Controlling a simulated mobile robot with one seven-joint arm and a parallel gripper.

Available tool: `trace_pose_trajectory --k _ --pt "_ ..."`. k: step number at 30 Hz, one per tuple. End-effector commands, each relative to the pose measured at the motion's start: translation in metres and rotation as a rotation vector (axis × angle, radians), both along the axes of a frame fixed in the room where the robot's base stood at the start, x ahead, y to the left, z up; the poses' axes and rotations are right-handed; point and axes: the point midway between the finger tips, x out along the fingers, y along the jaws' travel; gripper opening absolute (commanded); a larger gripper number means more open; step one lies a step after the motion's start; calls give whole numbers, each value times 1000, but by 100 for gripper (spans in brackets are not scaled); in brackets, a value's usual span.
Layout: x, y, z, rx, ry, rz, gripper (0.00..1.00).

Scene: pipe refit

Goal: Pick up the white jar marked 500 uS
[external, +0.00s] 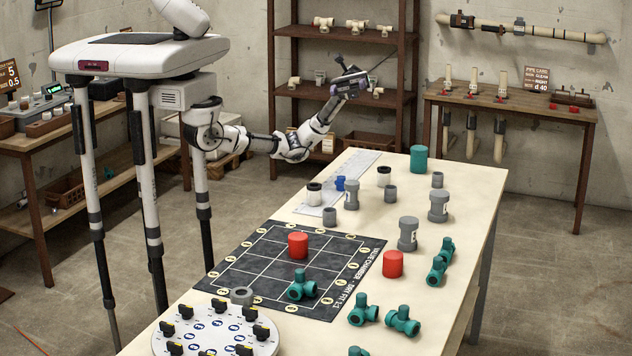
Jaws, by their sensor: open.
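My gripper (349,80) is raised at the end of my outstretched arm, in front of the back shelf and beyond the far end of the long table. It is small here; its jaws are open and I see nothing held. Two small white jar-like pieces with dark tops stand on the table's far half: one (314,196) at the left edge and one (384,178) farther back. More small white pieces (47,116) sit in a tray on the left bench. No 500 uS mark is readable, so I cannot tell which is the named jar.
The long table (465,200) also holds grey fittings (408,234), red caps (298,245), teal tees (302,286), a dark grid mat (240,270) and a round dial plate (215,330).

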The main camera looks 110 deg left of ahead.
Motion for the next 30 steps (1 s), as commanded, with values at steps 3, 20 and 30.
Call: trace_pose_trajectory --k 3,20,30 --pt "57 19 -86 406 -21 80 66" --pt "35 309 -241 1603 319 -66 66" --pt "32 312 -298 1609 325 -74 66"
